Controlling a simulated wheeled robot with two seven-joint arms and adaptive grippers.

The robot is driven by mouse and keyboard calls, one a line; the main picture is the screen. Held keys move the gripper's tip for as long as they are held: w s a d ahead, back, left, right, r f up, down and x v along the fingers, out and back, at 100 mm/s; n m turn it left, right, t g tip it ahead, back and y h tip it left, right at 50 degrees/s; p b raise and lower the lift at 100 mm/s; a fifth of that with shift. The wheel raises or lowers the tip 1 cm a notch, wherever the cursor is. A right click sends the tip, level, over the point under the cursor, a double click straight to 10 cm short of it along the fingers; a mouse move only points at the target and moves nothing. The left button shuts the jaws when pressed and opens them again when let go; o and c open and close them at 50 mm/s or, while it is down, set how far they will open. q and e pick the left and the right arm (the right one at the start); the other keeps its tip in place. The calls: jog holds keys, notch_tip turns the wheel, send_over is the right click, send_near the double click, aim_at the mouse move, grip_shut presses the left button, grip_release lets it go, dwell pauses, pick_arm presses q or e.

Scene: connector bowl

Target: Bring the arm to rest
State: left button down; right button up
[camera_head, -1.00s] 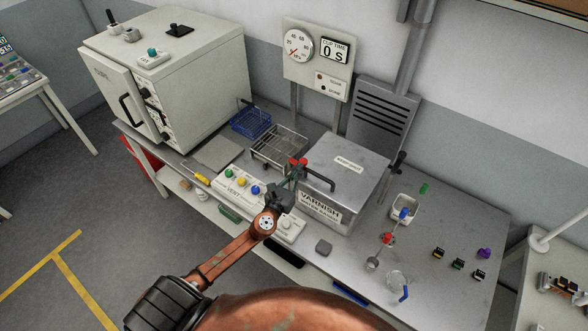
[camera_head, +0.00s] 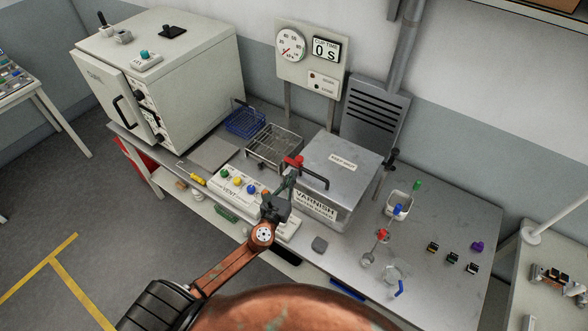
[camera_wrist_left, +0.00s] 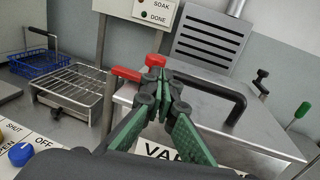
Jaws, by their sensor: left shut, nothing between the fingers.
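My left gripper (camera_head: 289,180) is shut and empty. It is at the front left of the metal varnish tank (camera_head: 341,172), near the black handle (camera_head: 316,178) on its lid. In the left wrist view its green fingers (camera_wrist_left: 160,88) come together in front of the tank (camera_wrist_left: 255,130). A red piece (camera_wrist_left: 155,60) shows right behind the fingertips; I cannot tell whether they touch it. My left arm reaches in from the bottom left over the bench front. My right gripper is not in view.
The vent control box (camera_head: 236,184) lies just left of the gripper. A white cup (camera_head: 399,205), small connectors (camera_head: 452,257) and a glass bowl (camera_head: 392,272) are on the right. The bench (camera_head: 440,205) there has clear patches.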

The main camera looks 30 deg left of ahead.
pick_arm(q)
jog(key=shift+s+a, duration=0.15)
jog(key=shift+s, duration=0.7)
jog(key=shift+s+a, duration=0.15)
jog(key=shift+s, duration=0.65)
